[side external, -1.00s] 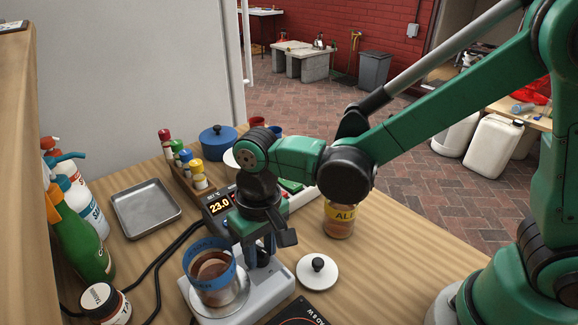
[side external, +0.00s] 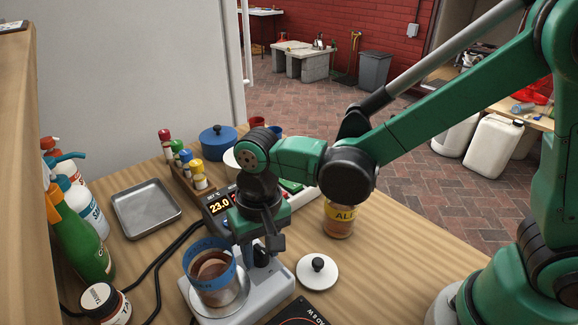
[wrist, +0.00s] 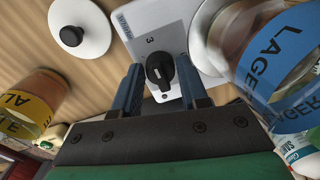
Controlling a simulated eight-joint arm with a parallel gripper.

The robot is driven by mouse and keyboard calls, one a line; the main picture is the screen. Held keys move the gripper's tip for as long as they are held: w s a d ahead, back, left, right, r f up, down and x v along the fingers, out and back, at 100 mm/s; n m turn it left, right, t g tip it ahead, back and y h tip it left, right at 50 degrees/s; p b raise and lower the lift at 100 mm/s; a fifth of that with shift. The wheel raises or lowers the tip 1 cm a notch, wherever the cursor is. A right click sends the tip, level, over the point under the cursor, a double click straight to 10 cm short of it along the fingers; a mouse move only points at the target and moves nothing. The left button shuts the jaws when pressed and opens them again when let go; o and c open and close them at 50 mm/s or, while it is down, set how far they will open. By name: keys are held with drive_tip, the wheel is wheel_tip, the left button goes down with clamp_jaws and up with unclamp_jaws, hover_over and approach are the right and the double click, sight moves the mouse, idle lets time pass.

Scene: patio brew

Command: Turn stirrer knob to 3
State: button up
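The stirrer (side external: 262,292) is a pale grey box on the wooden table. Its black knob (wrist: 160,72) shows in the wrist view, with a "3" printed on the panel just above it. My gripper (wrist: 160,64) points down over the knob, one blue-grey finger on each side. The fingers are apart, with gaps visible between them and the knob. In the side view my gripper (side external: 262,248) is over the panel end of the stirrer and largely hides the knob. I cannot tell exactly which mark the knob points at.
A glass beaker with a blue LAGER band (side external: 209,262) stands on the stirrer's plate, close to my gripper. A white lid (side external: 317,275) lies to the right. An ALE jar (side external: 339,218), a display reading 23.0 (side external: 219,205) and black cables are nearby.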

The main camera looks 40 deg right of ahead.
sight(261, 249)
drive_tip(key=shift+o, duration=1.3)
drive_tip(key=shift+r, duration=0.1)
drive_tip(key=shift+d+r, duration=0.15)
drive_tip(key=shift+r, duration=2.55)
drive_tip(key=s+d+r+n+t, duration=0.2)
drive_tip(key=d+t, duration=0.5)
drive_tip(key=d, duration=0.8)
drive_tip(key=shift+s+r+h, duration=0.15)
drive_tip(key=shift+r+h, duration=0.15)
drive_tip(key=shift+r, duration=0.3)
